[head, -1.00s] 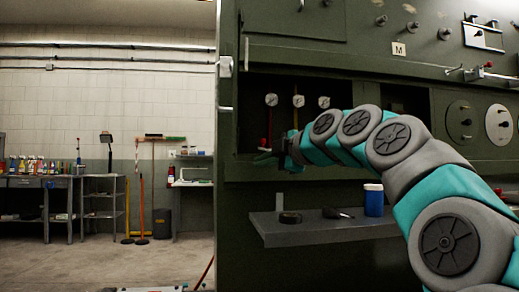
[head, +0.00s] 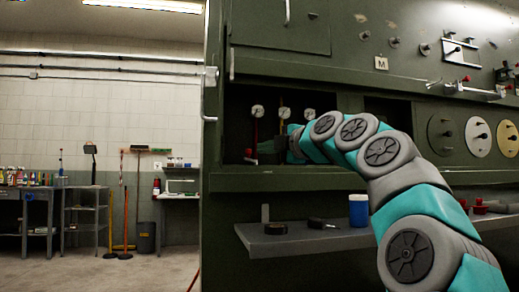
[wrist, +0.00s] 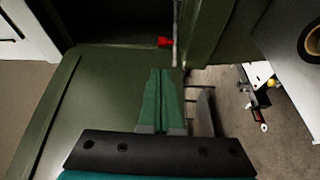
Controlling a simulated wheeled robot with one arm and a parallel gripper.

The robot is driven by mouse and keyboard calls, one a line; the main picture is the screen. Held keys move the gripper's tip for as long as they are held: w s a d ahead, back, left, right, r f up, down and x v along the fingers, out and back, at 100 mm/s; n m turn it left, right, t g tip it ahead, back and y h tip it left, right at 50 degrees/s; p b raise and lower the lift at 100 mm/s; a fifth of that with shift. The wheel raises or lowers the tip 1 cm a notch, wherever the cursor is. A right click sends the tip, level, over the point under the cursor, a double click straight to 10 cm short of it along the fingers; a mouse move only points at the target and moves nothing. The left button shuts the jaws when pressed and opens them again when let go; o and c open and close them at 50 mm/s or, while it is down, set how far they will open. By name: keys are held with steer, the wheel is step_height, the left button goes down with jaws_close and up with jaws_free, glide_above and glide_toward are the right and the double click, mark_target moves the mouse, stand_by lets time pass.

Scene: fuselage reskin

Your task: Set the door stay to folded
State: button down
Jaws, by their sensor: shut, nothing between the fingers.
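My gripper (head: 268,148) reaches into the recess of the green panel, below the round gauges. In the wrist view its green fingers (wrist: 163,78) are closed together and hold nothing. A small red knob (wrist: 165,42) sits beside a thin grey rod (wrist: 176,28) just beyond the fingertips, apart from them. A red knob (head: 249,153) also shows just left of my gripper in the head view. I cannot tell for certain which part is the door stay, nor whether it is folded.
Gauges (head: 257,111) line the recess above my gripper. A grey shelf (head: 290,240) below holds a blue jar (head: 358,210) and dark small items. The panel's left edge stands beside open floor (head: 150,272). A workbench (head: 35,195) is far left.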

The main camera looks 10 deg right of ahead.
steer(key=shift+p+x, duration=1.3)
steer(key=shift+x, duration=3.35)
